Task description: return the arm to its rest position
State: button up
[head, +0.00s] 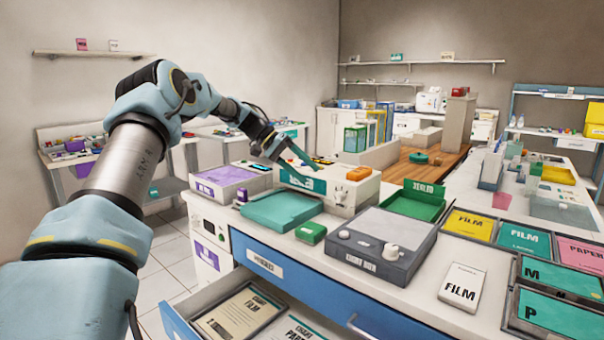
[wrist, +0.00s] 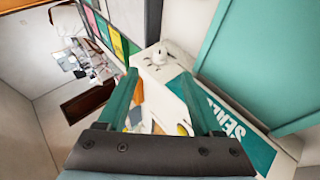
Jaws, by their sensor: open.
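My arm reaches from the left of the head view over the counter. My gripper (head: 297,154) is at its end, above the white machine with a teal label (head: 340,195). In the wrist view my gripper (wrist: 158,92) shows two teal fingers spread apart with nothing held between them. The white machine (wrist: 165,100) shows between and beyond the fingers, with its teal label (wrist: 240,130) at the right. I cannot tell how far the fingertips are from it.
A teal tray (head: 282,210), a small green box (head: 311,232) and a grey light box (head: 378,250) sit on the counter (head: 300,250). An open drawer (head: 185,325) with film packs sticks out below. A purple-topped box (head: 222,180) stands near my forearm.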

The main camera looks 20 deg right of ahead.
jog(key=s+a+f+n+t+y, duration=0.2)
jog(key=s+a, duration=0.6)
jog(key=a, duration=0.4)
jog(key=s+a+f+n+t+y+p, duration=0.1)
jog(key=s+a+f+n+t+y, duration=0.1)
jog(key=s+a, duration=0.6)
jog(key=s+a+f+n+t+y, duration=0.2)
jog(key=s+a, duration=0.7)
jog(key=a, duration=0.8)
jog(key=f+n+y, duration=0.1)
jog(key=n+y, duration=0.1)
jog(key=n, duration=0.1)
jog(key=shift+a+f+t+p, duration=0.25)
jog(key=shift+a+t+p, duration=0.05)
jog(key=shift+t, duration=0.1)
